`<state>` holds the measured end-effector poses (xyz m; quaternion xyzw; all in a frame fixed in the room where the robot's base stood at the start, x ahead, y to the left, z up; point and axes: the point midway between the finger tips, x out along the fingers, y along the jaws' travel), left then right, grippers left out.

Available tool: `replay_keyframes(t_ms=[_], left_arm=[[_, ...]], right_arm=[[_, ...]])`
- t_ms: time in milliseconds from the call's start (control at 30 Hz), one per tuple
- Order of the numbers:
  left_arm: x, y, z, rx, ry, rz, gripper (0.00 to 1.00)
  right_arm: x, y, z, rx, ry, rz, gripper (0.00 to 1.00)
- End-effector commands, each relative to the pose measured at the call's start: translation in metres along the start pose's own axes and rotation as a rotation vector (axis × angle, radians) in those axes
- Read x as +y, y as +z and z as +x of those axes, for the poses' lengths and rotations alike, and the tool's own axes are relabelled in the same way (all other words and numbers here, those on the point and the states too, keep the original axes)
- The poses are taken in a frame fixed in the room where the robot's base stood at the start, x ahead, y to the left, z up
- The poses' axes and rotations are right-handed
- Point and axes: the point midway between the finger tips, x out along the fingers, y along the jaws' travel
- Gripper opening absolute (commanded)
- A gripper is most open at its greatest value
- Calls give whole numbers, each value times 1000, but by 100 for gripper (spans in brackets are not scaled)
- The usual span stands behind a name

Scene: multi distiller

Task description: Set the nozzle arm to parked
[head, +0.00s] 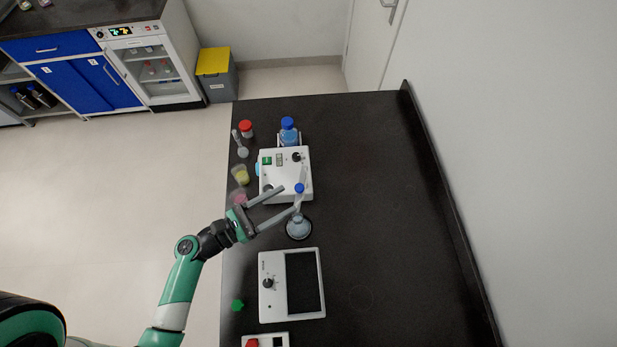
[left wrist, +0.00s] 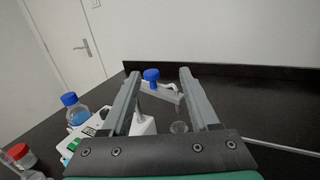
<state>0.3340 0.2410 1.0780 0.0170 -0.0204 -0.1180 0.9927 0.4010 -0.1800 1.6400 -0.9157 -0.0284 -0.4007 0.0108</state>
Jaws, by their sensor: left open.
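The distiller (head: 302,194) is a white box with a green switch and a black knob on the dark bench. Its pale nozzle arm (head: 303,176) points from the box toward the near side and carries a blue cap (head: 299,188). A clear flask (head: 299,227) stands just below it on a round dark base. My left gripper (head: 291,199) is open, with its fingers reaching toward the nozzle arm. In the left wrist view, the blue cap (left wrist: 151,75) and the grey nozzle arm (left wrist: 166,92) show between the spread fingers. Whether either finger touches is unclear. My right gripper is out of view.
A blue-capped bottle (head: 288,132) stands behind the distiller. A red-capped jar (head: 246,129) and small beakers (head: 240,175) line its left side. A white device with a dark panel (head: 265,300) lies nearer. The bench's right side (head: 390,220) is clear up to the wall.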

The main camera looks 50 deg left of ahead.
Motion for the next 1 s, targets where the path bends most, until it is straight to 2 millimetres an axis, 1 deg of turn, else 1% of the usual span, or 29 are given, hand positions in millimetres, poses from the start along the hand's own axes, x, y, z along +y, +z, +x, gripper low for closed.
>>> replay_keyframes(t_ms=[33,100,167,267,367,467,533,700,800,900,1000], left_arm=[[1,-8,-14,27,42,-31,61],[4,-14,-23,42,77,-48,61],[8,-13,-24,40,87,-44,61],[8,-13,-22,40,85,-41,61],[8,-13,-16,39,81,-39,61],[9,-14,-4,39,76,-39,61],[8,-14,9,37,74,-39,61],[12,-15,50,37,75,-36,61],[14,-16,70,38,77,-38,61],[16,-17,84,38,80,-38,61],[17,-17,91,39,81,-38,61]], right_arm=[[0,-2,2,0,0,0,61],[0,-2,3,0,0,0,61],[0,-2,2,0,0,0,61],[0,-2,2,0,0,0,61],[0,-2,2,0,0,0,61],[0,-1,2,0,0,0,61],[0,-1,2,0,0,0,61],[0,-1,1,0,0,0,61],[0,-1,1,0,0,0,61],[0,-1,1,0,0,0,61],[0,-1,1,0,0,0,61]])
